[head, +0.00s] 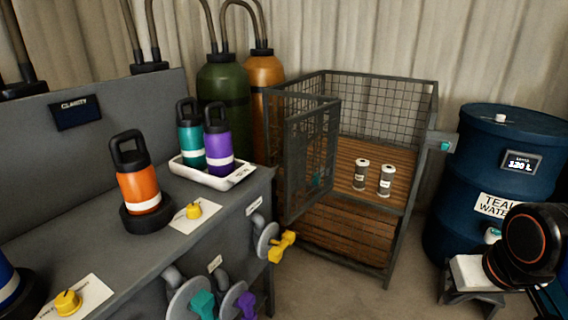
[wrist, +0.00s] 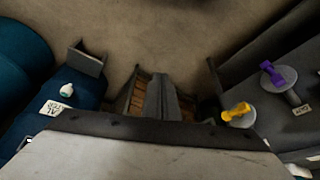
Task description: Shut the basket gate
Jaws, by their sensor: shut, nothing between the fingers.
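The basket (head: 383,238) is a dark metal frame with mesh walls and a wooden slatted floor, right of the grey counter. Its mesh gate (head: 312,160) stands open at the basket's left side, with a small teal piece on it. A grey bracket with a teal piece (head: 444,146) is on the right side of the basket frame. My gripper (wrist: 158,92) is shut and empty in the wrist view, with brown slats showing beside it. Contact with the gate cannot be told.
Two small canisters (head: 373,178) stand on the basket floor. A blue drum (head: 480,165) stands at right, with a small stand (head: 472,272) before it. Yellow (head: 282,246), teal and purple valve handles project from the counter (head: 120,245). The floor before the basket is open.

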